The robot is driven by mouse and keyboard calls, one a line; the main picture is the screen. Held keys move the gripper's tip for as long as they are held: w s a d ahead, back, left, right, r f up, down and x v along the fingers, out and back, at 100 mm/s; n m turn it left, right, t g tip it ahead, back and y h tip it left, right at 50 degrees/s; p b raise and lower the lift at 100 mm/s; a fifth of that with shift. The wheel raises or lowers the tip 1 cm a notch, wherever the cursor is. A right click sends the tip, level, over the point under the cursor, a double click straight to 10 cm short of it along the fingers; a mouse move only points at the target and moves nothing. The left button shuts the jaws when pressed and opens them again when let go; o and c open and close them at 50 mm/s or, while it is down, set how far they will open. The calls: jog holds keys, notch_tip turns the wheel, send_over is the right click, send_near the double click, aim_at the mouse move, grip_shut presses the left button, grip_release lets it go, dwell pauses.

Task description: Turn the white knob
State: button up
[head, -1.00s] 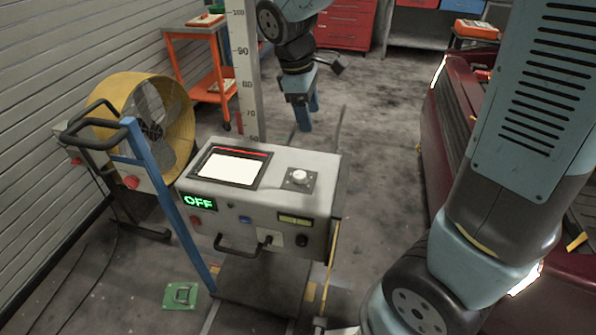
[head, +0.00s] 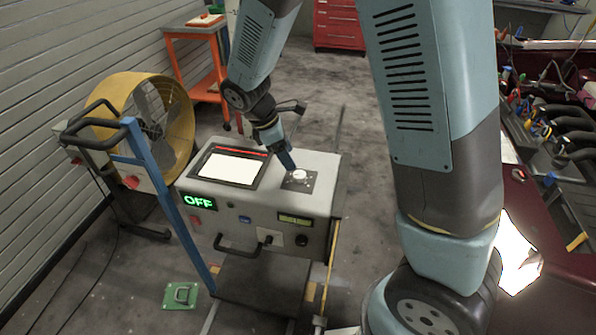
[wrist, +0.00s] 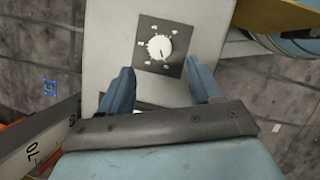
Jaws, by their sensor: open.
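The white knob (head: 299,175) sits on a dark square plate on top of a grey console (head: 262,205). In the wrist view the round knob (wrist: 159,47) shows on its dark plate with light marks around it. My gripper (head: 290,165) reaches down just behind and to the left of the knob in the head view. In the wrist view my gripper (wrist: 162,82) has its two blue fingers spread apart, with the knob ahead of and between them. Nothing is between the fingers. I cannot tell whether a finger touches the plate.
The console carries a bright screen (head: 229,167) and a green "OFF" display (head: 199,201). A yellow fan (head: 150,125) and a blue post stand left. A red car (head: 540,195) is at right. A green plate (head: 180,296) lies on the floor.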

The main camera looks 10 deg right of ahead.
aim_at(299, 174)
jog(key=x, duration=0.7)
jog(key=shift+d+f, duration=0.1)
jog(key=shift+f, duration=0.25)
jog(key=shift+c, duration=0.2)
jog(key=c, duration=0.9)
jog(key=shift+d, duration=0.15)
jog(key=shift+c, duration=0.5)
jog(key=shift+m, duration=0.3)
jog(key=m+g, duration=0.2)
jog(key=m, duration=0.2)
jog(key=shift+w+m, duration=0.2)
jog(key=shift+m, duration=0.2)
jog(key=m+g+y, duration=0.1)
jog(key=m, duration=0.2)
jog(key=m+g+y, duration=0.1)
jog(key=m, duration=0.2)
jog(key=shift+w, duration=0.1)
